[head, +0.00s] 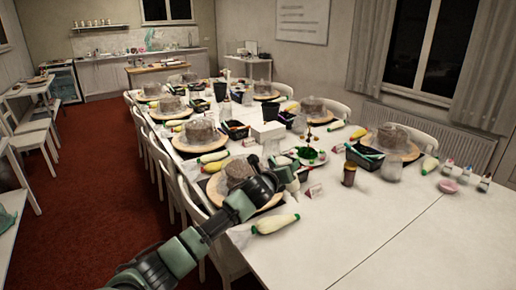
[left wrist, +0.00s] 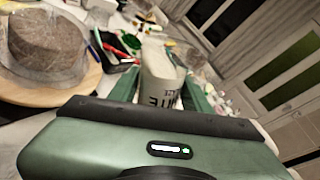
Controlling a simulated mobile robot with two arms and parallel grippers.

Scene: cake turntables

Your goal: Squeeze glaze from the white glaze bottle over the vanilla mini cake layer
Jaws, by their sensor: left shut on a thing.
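My left gripper (head: 284,172) reaches in over the near side of the table. It is shut on a white bottle (left wrist: 160,72) with dark lettering, which stands between the green fingers in the left wrist view. In the head view the bottle is mostly hidden by the gripper. A brownish round cake (left wrist: 42,42) on a round wooden turntable (left wrist: 75,92) is to the left of the bottle in the wrist view, apart from it. The same cake (head: 238,168) shows just behind my arm in the head view. I cannot tell which cake is vanilla. My right gripper is out of view.
A black tray of tools (head: 365,155) and a brown jar (head: 349,174) stand to the right. Several more cakes on turntables line the long table. The table's front right (head: 400,235) is clear.

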